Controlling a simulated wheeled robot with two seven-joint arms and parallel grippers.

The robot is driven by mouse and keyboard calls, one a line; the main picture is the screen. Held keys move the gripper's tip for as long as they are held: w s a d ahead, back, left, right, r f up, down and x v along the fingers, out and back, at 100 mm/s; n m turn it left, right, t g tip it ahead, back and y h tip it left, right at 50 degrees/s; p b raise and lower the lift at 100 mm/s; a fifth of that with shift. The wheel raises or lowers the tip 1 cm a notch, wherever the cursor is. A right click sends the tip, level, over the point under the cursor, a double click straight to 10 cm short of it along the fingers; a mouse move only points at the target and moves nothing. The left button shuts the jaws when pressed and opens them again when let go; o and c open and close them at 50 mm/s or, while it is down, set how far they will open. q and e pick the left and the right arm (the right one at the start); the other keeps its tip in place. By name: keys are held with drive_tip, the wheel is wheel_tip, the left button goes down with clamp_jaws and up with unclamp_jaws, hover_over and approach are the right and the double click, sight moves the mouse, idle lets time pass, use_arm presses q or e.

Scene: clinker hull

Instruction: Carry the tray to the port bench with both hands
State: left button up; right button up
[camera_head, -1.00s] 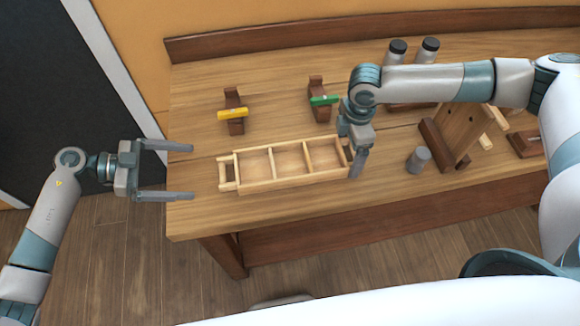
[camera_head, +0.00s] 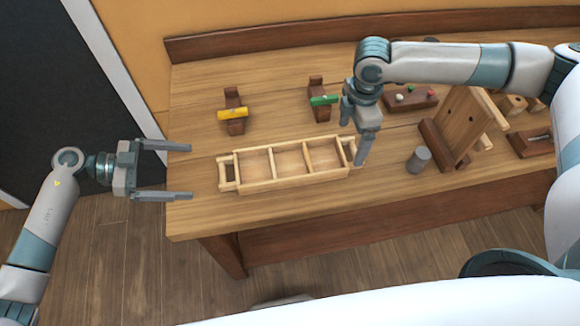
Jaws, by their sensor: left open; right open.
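The tray (camera_head: 290,182) is a light wooden box with three compartments and a bar handle at each short end. It lies on the wooden bench (camera_head: 205,216) near its front edge, and its compartments look empty. My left gripper (camera_head: 191,171) is open and empty, left of the tray and apart from its left handle (camera_head: 226,173). My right gripper (camera_head: 353,143) is open by the tray's right end, close to the right handle, which it partly hides. I cannot tell whether it touches the handle.
Behind the tray stand a brown holder with a yellow piece (camera_head: 233,114) and one with a green piece (camera_head: 324,101). A grey cylinder (camera_head: 418,159) and an upright wooden board (camera_head: 462,125) stand to the right. A brown block with small knobs (camera_head: 412,98) lies behind.

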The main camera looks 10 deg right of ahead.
wheel_tip(320, 180, up, 6)
drive_tip(key=shift+f, duration=0.1)
use_arm(q)
drive_tip(key=shift+s+f, duration=0.1)
drive_tip(key=shift+s, duration=0.05)
use_arm(e)
drive_tip(key=shift+s+f, duration=0.1)
drive_tip(key=shift+s, duration=0.05)
idle(0.6)
